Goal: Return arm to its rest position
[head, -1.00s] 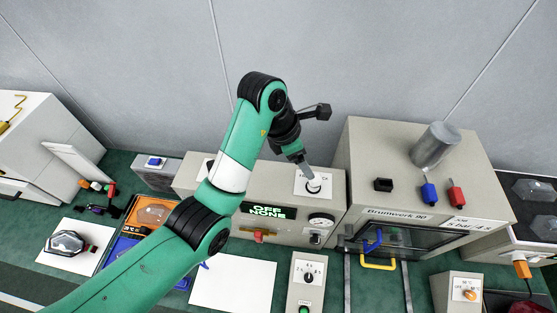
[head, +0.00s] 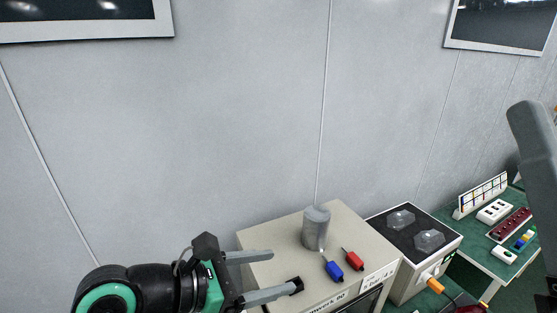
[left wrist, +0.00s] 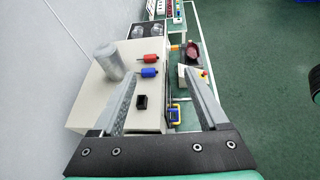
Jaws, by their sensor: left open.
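My left gripper (head: 272,275) comes in from the lower left of the head view. Its two grey fingers are apart with nothing between them. They appear in front of or over the left part of the beige oven-like box (head: 345,222). My right gripper is not visible.
A dark-topped unit (head: 414,221) with clear lamp pieces stands to the right. Green benchtop (head: 480,232) lies beyond. Bare wall (head: 220,120) fills the back.

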